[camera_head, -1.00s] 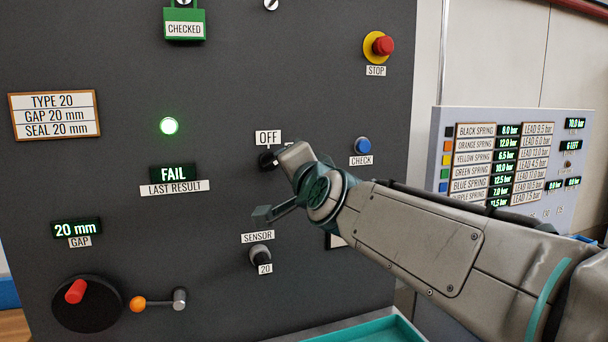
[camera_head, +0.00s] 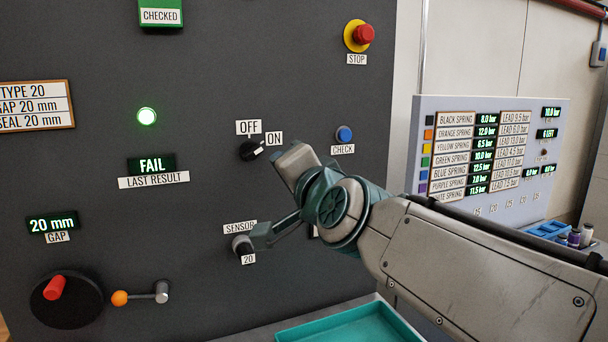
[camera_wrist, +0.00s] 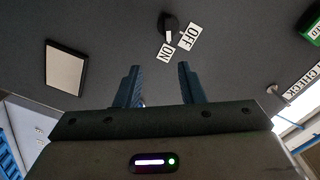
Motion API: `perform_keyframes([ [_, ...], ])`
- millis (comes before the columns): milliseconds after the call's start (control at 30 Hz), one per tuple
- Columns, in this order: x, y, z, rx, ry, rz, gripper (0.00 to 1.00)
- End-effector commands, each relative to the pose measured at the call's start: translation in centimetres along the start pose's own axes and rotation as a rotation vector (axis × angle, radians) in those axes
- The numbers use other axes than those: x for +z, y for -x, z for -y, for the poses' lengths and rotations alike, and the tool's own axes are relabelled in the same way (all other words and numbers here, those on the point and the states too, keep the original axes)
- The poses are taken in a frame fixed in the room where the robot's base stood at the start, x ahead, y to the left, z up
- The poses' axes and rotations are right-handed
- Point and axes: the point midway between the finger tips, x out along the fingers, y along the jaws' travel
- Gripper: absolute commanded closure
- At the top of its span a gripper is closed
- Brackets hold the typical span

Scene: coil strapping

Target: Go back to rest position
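My gripper (camera_wrist: 158,85) shows in the wrist view with its two fingers apart and nothing between them. In the head view my gripper (camera_head: 262,240) is in front of the dark panel, low beside the SENSOR knob (camera_head: 243,246); I cannot tell whether it touches the knob. The black OFF/ON knob (camera_head: 252,150) is just left of my wrist, its white mark toward ON. It also shows in the wrist view (camera_wrist: 169,22), beyond the fingertips and apart from them.
The panel holds a red STOP button (camera_head: 364,35), a blue CHECK button (camera_head: 344,134), a red-handled dial (camera_head: 66,301) and an orange-tipped lever (camera_head: 120,298). A teal tray (camera_head: 350,330) is below my arm. A spring chart board (camera_head: 487,155) stands right.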

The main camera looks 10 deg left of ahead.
Motion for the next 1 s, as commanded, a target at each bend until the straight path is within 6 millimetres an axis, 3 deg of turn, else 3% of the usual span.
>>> perform_keyframes([
  [67, -0.2, 0.6, -2.7, 0.079, 0.066, 0.033, 0.65],
  [167, -0.1, 2.3, -8.4, 0.241, 0.193, 0.121, 0.65],
  [233, 0.1, 4.5, -13.2, 0.377, 0.285, 0.207, 0.65],
  [400, 1.1, 12.4, -23.4, 0.691, 0.439, 0.457, 0.65],
  [500, 1.9, 17.5, -27.6, 0.837, 0.479, 0.605, 0.65],
  [600, 2.8, 21.7, -30.3, 0.941, 0.493, 0.729, 0.65],
  [733, 3.5, 25.1, -31.9, 1.014, 0.493, 0.828, 0.65],
  [1000, 3.9, 26.1, -32.5, 1.034, 0.493, 0.862, 0.65],
])
